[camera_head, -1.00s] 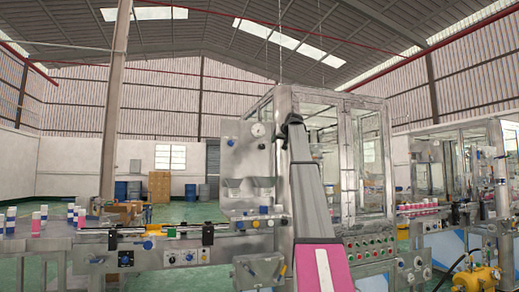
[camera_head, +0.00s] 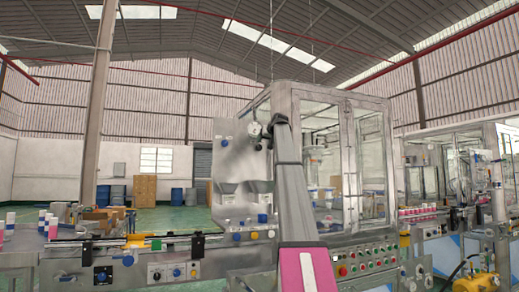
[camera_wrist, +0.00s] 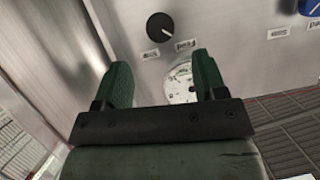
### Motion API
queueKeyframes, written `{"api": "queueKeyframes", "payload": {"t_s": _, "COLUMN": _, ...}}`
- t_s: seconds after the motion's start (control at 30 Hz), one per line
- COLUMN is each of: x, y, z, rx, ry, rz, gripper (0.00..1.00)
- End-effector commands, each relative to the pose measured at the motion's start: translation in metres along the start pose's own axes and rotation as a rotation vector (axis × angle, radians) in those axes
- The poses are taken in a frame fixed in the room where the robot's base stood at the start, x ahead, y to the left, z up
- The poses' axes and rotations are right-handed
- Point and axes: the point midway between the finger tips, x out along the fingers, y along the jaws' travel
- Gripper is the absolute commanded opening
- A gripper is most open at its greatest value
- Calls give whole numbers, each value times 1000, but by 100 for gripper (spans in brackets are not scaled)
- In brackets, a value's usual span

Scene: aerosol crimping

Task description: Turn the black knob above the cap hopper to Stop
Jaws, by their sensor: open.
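The black knob (camera_wrist: 161,26) shows at the top middle of the wrist view, on a metal panel. Its white mark points to the lower right, toward a label (camera_wrist: 184,44) that seems to read "Feed". Another label (camera_wrist: 150,54), too small to read surely, lies below the knob. My gripper (camera_wrist: 161,66) is open, its two green fingers apart and empty. The knob appears beyond the fingertips, with no contact visible. In the head view the steel panel (camera_head: 232,160) stands left of my arm; the knob is too small to tell there.
A round white gauge (camera_wrist: 182,84) shows between the fingers, partly hidden; it also shows in the head view (camera_head: 254,130). A blue knob (camera_wrist: 309,7) is at the upper right of the panel. A glazed machine enclosure (camera_head: 345,160) stands right of my arm.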

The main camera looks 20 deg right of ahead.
Motion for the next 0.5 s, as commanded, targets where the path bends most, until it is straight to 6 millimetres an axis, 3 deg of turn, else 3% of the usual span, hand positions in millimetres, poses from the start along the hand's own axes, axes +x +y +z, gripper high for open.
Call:
{"api": "queueKeyframes", "payload": {"t_s": 0.3, "x": 58, "y": 0, "z": -2, "rx": 0, "ry": 0, "rz": -1, "gripper": 65}}
{"api": "queueKeyframes", "payload": {"t_s": 0.5, "x": 79, "y": 0, "z": 0, "rx": 0, "ry": 0, "rz": -1, "gripper": 65}}
